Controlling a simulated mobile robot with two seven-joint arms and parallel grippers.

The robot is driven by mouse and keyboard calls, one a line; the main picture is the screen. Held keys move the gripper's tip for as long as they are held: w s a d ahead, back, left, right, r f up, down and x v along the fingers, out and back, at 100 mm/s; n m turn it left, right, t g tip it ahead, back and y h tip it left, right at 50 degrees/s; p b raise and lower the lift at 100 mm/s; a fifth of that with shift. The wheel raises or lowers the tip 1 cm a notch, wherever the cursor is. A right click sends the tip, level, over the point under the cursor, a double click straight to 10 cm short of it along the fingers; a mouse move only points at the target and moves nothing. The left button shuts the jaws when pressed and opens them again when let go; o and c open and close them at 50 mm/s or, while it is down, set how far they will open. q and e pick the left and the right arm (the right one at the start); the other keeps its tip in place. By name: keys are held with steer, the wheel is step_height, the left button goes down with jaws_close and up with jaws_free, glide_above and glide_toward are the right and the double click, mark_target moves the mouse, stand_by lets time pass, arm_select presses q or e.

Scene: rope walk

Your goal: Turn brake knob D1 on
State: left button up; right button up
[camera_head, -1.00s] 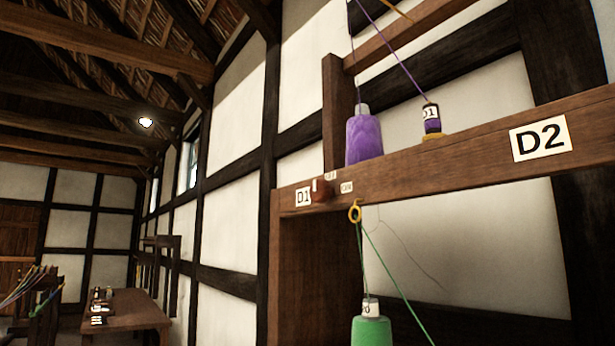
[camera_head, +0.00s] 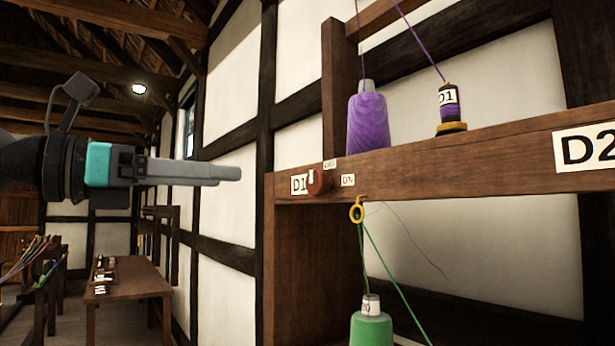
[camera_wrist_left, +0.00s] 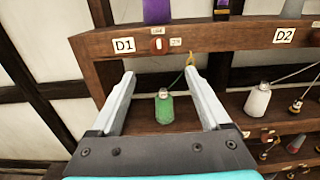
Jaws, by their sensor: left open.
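Brake knob D1 (camera_head: 320,182) is a small red-brown round knob on the front of the wooden beam (camera_head: 420,163), just right of the D1 label (camera_head: 299,184). It also shows in the left wrist view (camera_wrist_left: 157,46), where its white mark stands upright, towards the small tag above it. The ON tag (camera_head: 348,180) is to the knob's right. My left gripper (camera_head: 240,172) is left of the knob in the head view, apart from it, empty and open. In the left wrist view its spread fingers (camera_wrist_left: 160,76) point towards the beam, below the knob. My right gripper is out of view.
A purple cone (camera_head: 368,123) and a dark D1 spool (camera_head: 450,110) stand on the beam. A yellow ring (camera_head: 357,209) with green thread hangs below, above a green cone (camera_head: 371,329). A D2 label (camera_head: 590,148) is farther right. A table (camera_head: 130,282) stands back left.

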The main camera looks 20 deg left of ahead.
mark_target(312, 182)
arm_select(q)
steer(key=p+x, duration=0.3)
steer(key=x, duration=1.2)
steer(key=shift+w+a, duration=0.1)
steer(key=shift+c, duration=0.3)
jaws_close()
